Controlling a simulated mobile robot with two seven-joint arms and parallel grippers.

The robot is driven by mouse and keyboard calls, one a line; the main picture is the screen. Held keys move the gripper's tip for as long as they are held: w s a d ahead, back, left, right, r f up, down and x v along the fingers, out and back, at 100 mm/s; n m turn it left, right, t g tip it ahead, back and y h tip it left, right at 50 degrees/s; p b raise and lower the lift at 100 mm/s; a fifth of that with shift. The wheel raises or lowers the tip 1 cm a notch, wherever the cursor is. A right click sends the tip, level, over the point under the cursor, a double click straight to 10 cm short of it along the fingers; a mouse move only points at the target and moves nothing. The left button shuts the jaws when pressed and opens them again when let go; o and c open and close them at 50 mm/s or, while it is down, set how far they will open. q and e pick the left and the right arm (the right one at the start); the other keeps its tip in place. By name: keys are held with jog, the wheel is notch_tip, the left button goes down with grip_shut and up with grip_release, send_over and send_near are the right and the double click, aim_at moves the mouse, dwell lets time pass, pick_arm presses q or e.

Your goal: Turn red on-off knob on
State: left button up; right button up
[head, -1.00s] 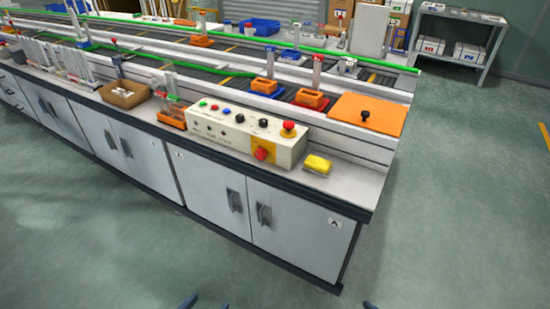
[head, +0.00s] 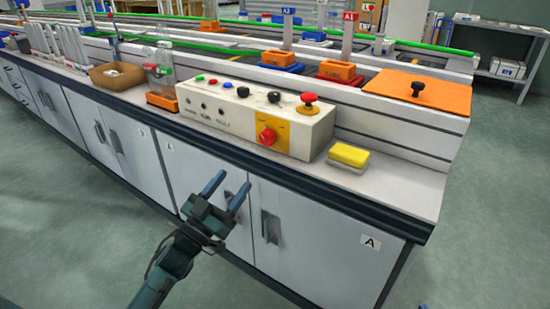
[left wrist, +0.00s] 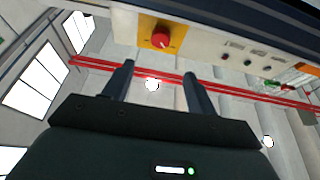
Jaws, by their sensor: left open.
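The red on-off knob (head: 267,137) sits on a yellow plate (head: 272,127) on the front face of the white control box (head: 240,112). In the left wrist view the knob (left wrist: 160,41) shows near the top, beyond the fingertips. My left gripper (head: 227,183) is open and empty, in front of the cabinet doors, below and to the left of the knob, and apart from it. Its two fingers also show in the left wrist view (left wrist: 158,72). A red mushroom button (head: 309,98) stands on top of the box. My right gripper does not show clearly.
A yellow sponge-like block (head: 349,155) lies right of the box. An orange stand with a bottle (head: 163,100) and a cardboard tray (head: 118,76) stand to its left. The counter's dark front edge (head: 225,158) lies between gripper and box. The floor is clear.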

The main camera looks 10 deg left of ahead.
aim_at(265, 141)
pick_arm(q)
jog(key=b+x, duration=0.2)
jog(key=x, duration=1.1)
jog(key=shift+w+f, duration=0.1)
jog(key=shift+f, duration=0.05)
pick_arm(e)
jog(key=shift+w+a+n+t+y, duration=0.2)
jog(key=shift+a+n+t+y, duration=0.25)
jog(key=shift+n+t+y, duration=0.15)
pick_arm(q)
jog(key=shift+c, duration=0.6)
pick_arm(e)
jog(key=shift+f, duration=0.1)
pick_arm(q)
jog(key=c, duration=0.9)
jog(key=shift+o, duration=0.2)
